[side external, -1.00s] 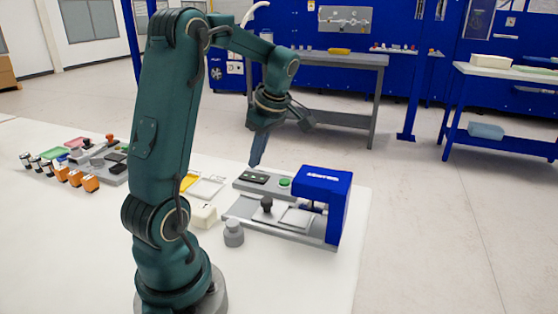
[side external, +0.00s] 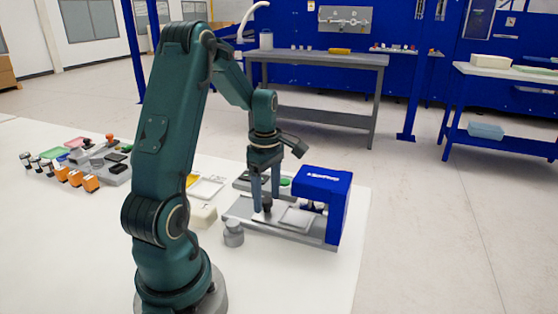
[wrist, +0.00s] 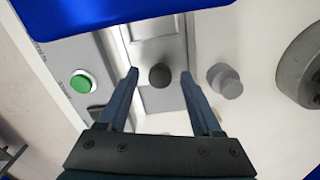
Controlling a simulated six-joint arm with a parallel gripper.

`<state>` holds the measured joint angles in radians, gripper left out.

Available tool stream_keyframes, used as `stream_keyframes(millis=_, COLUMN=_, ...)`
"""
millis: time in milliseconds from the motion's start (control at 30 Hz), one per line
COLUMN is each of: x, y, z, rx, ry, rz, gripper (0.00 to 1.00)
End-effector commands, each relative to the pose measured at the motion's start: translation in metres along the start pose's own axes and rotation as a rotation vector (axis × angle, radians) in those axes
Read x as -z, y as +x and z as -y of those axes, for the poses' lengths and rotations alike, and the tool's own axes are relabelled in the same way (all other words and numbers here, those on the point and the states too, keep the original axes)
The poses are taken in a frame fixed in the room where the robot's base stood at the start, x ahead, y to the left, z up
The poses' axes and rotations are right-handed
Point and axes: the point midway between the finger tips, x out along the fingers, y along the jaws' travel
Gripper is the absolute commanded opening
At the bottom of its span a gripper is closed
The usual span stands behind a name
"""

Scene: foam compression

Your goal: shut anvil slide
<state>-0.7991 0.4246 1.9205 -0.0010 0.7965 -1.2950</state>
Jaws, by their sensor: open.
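The anvil slide (side external: 297,217) is a light grey plate on a grey rail base, sticking out to the left of the blue press frame (side external: 322,187). Its dark round knob (side external: 267,206) stands at its left end. The slide (wrist: 160,97) and knob (wrist: 160,75) also show in the wrist view. My gripper (side external: 265,208) is open and points down, its two fingers on either side of the knob. In the wrist view my gripper (wrist: 159,74) shows a gap between each fingertip and the knob. Finger height against the knob is hard to tell.
A green button (wrist: 80,83) sits on a panel beside the rail. A grey cylinder (side external: 233,233) and a pale block (side external: 203,216) stand left of the press. Orange blocks (side external: 76,177) and several small items lie far left.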

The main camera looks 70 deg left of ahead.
Motion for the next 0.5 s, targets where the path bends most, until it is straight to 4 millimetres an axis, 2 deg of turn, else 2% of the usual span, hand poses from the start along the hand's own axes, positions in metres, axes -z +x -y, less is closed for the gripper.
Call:
stream_keyframes(millis=167, x=0.0, y=0.0004, z=0.0, rx=0.0, ry=0.0, rz=-0.001, gripper=0.66)
stream_keyframes(millis=200, x=0.0, y=0.0004, z=0.0, rx=0.0, ry=0.0, rz=-0.001, gripper=0.62)
stream_keyframes(millis=367, x=0.0, y=0.0002, z=0.0, rx=0.0, ry=0.0, rz=-0.001, gripper=0.01)
stream_keyframes(millis=500, x=0.0001, y=0.0001, z=0.0, rx=0.0, ry=0.0, rz=-0.001, gripper=0.0)
